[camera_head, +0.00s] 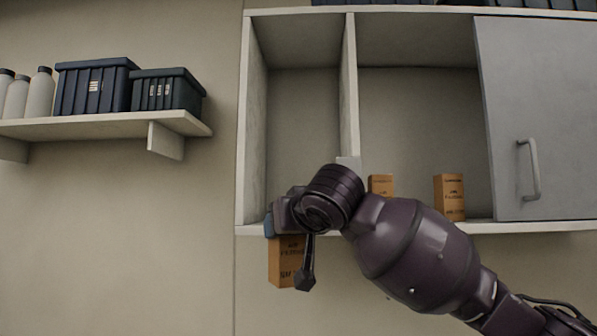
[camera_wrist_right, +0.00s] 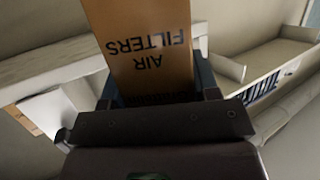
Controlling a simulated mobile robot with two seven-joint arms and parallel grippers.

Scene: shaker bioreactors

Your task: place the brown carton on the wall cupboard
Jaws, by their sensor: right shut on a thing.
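The brown carton (camera_head: 287,262) is in my right gripper (camera_head: 290,232), in front of the lower left edge of the wall cupboard (camera_head: 252,130). In the right wrist view the carton (camera_wrist_right: 148,45), lettered "AIR FILTERS", sits between the fingers of my right gripper (camera_wrist_right: 158,92). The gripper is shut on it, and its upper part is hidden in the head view. The cupboard has an open left compartment, an open middle compartment and a grey door (camera_head: 540,115) on the right. My left gripper is not in view.
Two similar orange-brown cartons stand in the middle compartment, one (camera_head: 380,185) partly behind my arm, the other (camera_head: 449,197) near the door. A divider (camera_head: 350,95) separates the compartments. The left compartment looks empty. A shelf (camera_head: 190,122) at left holds dark bins (camera_head: 95,86) and bottles (camera_head: 40,93).

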